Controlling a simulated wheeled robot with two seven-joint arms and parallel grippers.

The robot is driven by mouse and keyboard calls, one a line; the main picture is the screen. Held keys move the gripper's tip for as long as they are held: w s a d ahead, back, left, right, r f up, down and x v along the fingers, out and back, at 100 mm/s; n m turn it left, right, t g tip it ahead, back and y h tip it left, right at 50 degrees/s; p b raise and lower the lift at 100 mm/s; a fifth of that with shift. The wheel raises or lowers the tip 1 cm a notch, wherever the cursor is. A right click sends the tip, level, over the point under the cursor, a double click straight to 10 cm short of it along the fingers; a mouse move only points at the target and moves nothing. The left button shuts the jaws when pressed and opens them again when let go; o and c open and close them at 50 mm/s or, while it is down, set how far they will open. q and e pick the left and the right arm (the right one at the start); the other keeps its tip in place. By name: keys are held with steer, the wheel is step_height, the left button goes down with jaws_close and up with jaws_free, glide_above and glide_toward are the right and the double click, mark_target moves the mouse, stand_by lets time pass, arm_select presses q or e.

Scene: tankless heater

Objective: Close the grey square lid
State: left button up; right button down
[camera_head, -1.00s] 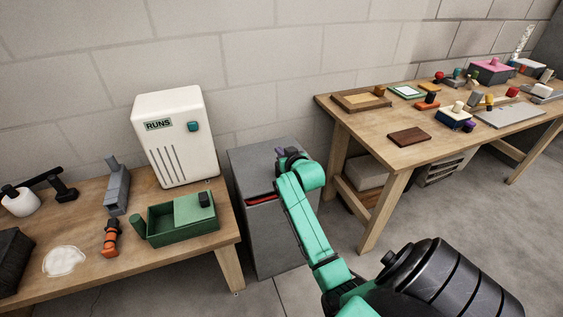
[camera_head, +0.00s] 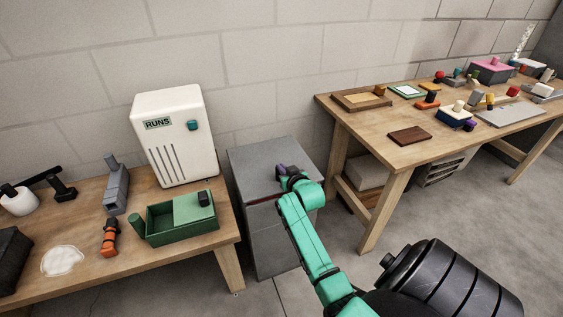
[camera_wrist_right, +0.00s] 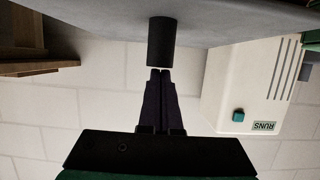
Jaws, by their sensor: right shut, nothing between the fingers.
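The grey square lid (camera_head: 262,163) lies on top of a grey box (camera_head: 275,240) that stands on the floor between the two tables. The lid looks flat, with a thin dark reddish line along its front edge; I cannot tell if it is fully down. My right gripper (camera_head: 283,169) is over the lid's right part, shut and empty. In the right wrist view, the shut fingertips (camera_wrist_right: 161,70) are at the end of a dark cylinder (camera_wrist_right: 161,42) on the grey surface (camera_wrist_right: 230,14); whether they touch is unclear. My left gripper is not in view.
The left table carries a white heater (camera_head: 178,140) marked RUNS, a green tray (camera_head: 165,236) and an orange-and-black tool (camera_head: 110,238). The right table (camera_head: 370,135) holds many small things, and its leg is near my right arm.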

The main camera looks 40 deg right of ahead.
steer(key=shift+r+p, duration=0.45)
steer(key=r+p+v, duration=0.2)
steer(key=p+v, duration=0.1)
steer(key=v, duration=0.8)
steer(key=shift+w, duration=0.25)
steer(key=shift+d, duration=0.1)
steer(key=s+a+f+n+g+y, duration=0.1)
steer(key=s+a+f+g, duration=0.2)
steer(key=f, duration=0.7)
steer(key=s+a+f+n+g+y, duration=0.15)
steer(key=s+a+f, duration=0.3)
steer(key=f, duration=0.65)
steer(key=s+a+f+n+g+y, duration=0.1)
steer(key=s+a+f+g+y, duration=0.2)
steer(key=f, duration=0.7)
steer(key=s+a+f+n+g, duration=0.1)
steer(key=s+f, duration=0.5)
steer(key=s, duration=0.6)
steer(key=s+a+f+n+g, duration=0.1)
steer(key=s+f+g, duration=0.3)
steer(key=s, duration=0.9)
step_height(320, 180, down, 3)
steer(key=shift+a+f+n+h, duration=0.2)
steer(key=shift+a+n+h, duration=0.2)
steer(key=shift+a, duration=0.4)
